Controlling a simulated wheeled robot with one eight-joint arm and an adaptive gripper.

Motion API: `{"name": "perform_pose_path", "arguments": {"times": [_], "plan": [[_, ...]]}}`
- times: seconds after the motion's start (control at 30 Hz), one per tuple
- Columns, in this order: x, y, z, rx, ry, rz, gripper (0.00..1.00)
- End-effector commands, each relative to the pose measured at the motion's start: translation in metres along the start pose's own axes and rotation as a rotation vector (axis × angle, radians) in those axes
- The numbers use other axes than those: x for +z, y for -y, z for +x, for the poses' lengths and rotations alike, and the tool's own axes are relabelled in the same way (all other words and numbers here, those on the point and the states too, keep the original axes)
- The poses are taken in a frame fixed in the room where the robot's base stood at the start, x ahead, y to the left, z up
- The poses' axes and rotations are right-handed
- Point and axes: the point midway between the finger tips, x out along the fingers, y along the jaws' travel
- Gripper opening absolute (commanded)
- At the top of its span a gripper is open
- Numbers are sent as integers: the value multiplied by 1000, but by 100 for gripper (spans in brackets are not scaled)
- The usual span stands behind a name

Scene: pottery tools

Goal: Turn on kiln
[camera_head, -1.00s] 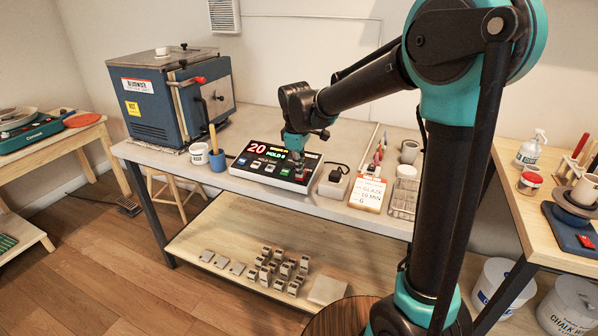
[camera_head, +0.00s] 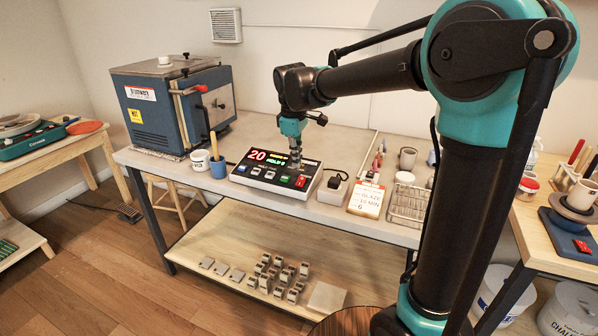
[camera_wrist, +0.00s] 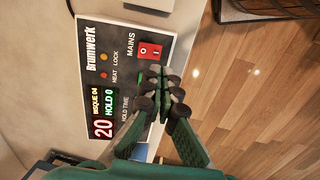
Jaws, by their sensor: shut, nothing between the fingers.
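The blue kiln (camera_head: 154,112) stands at the left end of the workbench, its front with a red handle facing right. Its control box (camera_head: 276,172) sits on the bench to the right. The box's display (camera_wrist: 104,116) is lit and reads 20, BISQUE 04 and HOLD 0 in the wrist view. The red MAINS switch (camera_wrist: 150,50) is at one corner of the panel; it also shows in the head view (camera_head: 302,181). My gripper (camera_wrist: 164,77) is shut and empty, over the panel beside the switch. Its fingers hide part of the panel.
A white mug (camera_head: 200,160) and a blue cup (camera_head: 218,167) with a wooden-handled tool stand left of the box. A wire rack (camera_head: 407,205) is further right.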

Motion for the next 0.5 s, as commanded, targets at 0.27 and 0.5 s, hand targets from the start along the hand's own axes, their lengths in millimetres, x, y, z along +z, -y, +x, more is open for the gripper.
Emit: {"name": "perform_pose_path", "arguments": {"times": [0.27,0.5], "plan": [[0,13,-49,0,0,-1,0],[0,16,-64,0,0,-1,0]]}}
